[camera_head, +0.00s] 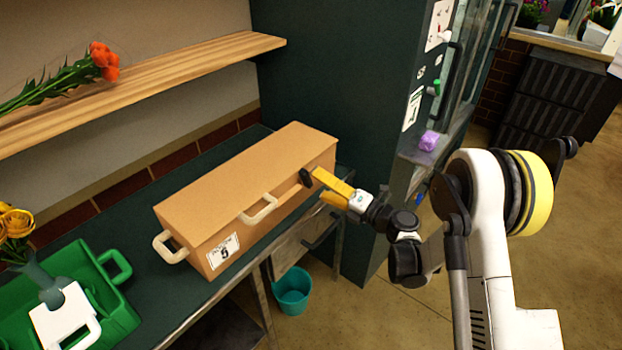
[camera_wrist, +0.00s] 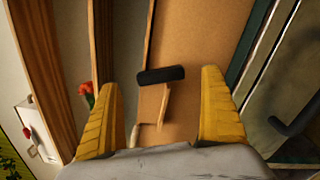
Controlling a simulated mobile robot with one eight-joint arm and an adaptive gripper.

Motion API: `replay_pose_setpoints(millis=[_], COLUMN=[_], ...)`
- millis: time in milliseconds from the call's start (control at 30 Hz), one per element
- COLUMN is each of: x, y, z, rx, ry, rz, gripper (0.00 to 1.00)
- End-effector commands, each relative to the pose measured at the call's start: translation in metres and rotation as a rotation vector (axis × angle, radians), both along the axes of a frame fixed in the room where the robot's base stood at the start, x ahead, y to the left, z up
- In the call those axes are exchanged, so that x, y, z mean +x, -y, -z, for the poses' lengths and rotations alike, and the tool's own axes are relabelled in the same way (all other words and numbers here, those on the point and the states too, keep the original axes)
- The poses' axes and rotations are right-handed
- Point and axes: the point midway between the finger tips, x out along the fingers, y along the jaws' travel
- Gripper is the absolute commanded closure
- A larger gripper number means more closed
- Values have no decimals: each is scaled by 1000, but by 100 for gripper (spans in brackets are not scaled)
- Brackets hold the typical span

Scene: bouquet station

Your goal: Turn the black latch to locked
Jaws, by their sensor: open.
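The black latch (camera_head: 306,177) sits on the front face of a long tan box (camera_head: 240,185), near the box's right end. In the wrist view the latch (camera_wrist: 161,75) is a short dark bar lying nearly level in the picture, between and beyond my fingertips. My gripper (camera_head: 328,187) has yellow fingers and is at the latch from the right in the head view. In the wrist view my gripper (camera_wrist: 160,85) is open, with one finger on each side of the latch and a gap to both. I cannot tell whether the fingertips reach its depth.
A cream handle (camera_head: 258,209) is on the box front, left of the latch. The box stands on a dark green bench (camera_head: 205,300). A green tray (camera_head: 110,325) is at left, a wooden shelf (camera_head: 200,75) above, and a dark cabinet (camera_head: 330,80) behind right.

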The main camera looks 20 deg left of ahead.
Motion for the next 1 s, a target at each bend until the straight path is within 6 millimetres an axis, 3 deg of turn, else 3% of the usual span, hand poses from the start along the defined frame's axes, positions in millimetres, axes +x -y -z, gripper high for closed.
replay_pose_setpoints(millis=[233,633,667,800,833,1000], x=[15,20,20,20,20,19], y=[-36,-45,-45,-44,-44,-44], z=[1,-1,-1,-1,-1,-1], rx=[1,2,2,2,2,1], ry=[-1,-1,-1,-1,-1,0], rz=[0,3,3,3,3,3], gripper=[6,6,12,55,60,60])
